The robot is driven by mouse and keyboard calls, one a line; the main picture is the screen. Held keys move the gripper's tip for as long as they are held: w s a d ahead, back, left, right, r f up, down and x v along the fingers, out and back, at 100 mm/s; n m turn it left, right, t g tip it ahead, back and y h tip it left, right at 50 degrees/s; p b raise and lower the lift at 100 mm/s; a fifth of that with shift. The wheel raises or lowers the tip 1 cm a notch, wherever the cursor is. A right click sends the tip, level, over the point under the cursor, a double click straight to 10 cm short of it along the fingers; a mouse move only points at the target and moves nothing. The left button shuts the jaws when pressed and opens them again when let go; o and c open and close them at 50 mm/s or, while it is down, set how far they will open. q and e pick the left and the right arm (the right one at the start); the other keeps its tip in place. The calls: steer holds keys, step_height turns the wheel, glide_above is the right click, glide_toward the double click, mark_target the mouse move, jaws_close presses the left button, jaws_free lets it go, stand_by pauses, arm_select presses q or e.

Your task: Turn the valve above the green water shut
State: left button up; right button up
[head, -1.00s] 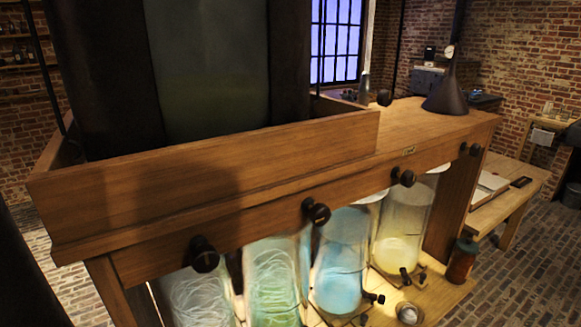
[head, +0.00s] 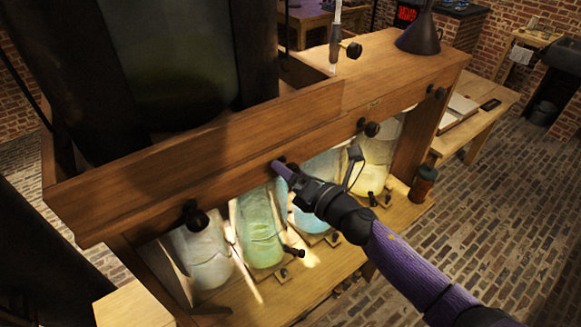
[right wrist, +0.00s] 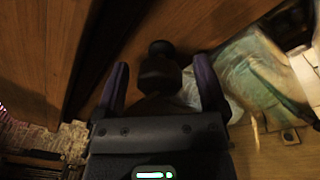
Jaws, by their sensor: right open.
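The wooden bench has a row of dark round valve knobs along its front beam, with glass jars below. The jar of green water (head: 262,228) stands second from the left; it also shows in the right wrist view (right wrist: 262,85). My right gripper (head: 280,168) is at the second knob from the left, over the green jar, and largely hides that knob. In the right wrist view, the dark knob (right wrist: 160,72) lies between the two purple fingers of my open gripper (right wrist: 160,85), with gaps on both sides. Contact cannot be told. My left gripper is not in view.
Neighbouring knobs are at the left (head: 195,218) and right (head: 369,128). A pale jar (head: 203,258), blue jar (head: 308,222) and yellow jar (head: 379,150) flank the green one. Small dark taps (head: 293,251) stick out low. The brick floor (head: 500,220) at right is open.

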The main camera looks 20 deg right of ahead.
steer(key=shift+w+a, duration=0.1)
steer(key=shift+w, duration=0.05)
jaws_close()
stand_by(0.4)
